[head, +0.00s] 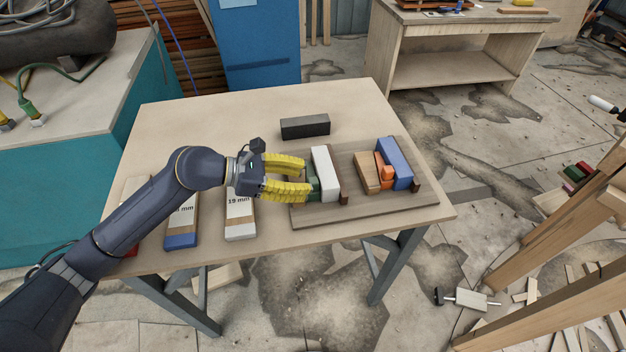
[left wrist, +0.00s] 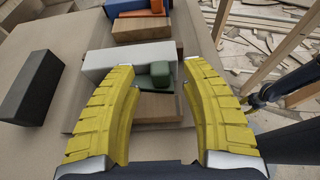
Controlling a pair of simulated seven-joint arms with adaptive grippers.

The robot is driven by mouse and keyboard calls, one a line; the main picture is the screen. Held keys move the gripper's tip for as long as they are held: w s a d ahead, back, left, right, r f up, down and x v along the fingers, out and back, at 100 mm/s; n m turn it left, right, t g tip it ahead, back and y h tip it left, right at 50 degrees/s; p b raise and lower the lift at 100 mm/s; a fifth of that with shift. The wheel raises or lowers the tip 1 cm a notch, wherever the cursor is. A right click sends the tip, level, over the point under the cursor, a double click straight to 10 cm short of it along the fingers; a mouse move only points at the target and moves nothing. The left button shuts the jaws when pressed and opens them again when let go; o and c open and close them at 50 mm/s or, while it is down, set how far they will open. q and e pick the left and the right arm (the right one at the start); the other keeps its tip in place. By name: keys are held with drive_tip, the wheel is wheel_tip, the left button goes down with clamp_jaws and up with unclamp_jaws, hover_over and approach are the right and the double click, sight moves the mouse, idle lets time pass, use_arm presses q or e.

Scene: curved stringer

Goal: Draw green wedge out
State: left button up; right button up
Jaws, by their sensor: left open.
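The green wedge (head: 312,186) stands on a brown board (head: 364,209), against a white block (head: 325,174). In the left wrist view the green wedge (left wrist: 159,76) shows beside the white block (left wrist: 108,60), partly screened by the fingers. My left gripper (head: 305,179) is open, its yellow fingers pointing right, with the tips around the green wedge's near end. In the left wrist view the left gripper (left wrist: 160,80) spans the green piece, with gaps at the sides. I cannot tell whether a finger touches it. My right gripper is not in view.
Tan, orange (head: 384,171) and blue (head: 395,163) blocks stand at the board's right. A black block (head: 305,127) lies behind the board. Labelled blocks (head: 240,215) lie at the table's left. The table (head: 200,120) is clear at the back left.

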sight(310, 181)
use_arm(q)
drive_tip(key=shift+x, duration=1.7)
drive_tip(key=shift+o, duration=0.3)
clamp_jaws()
drive_tip(key=shift+s, duration=0.1)
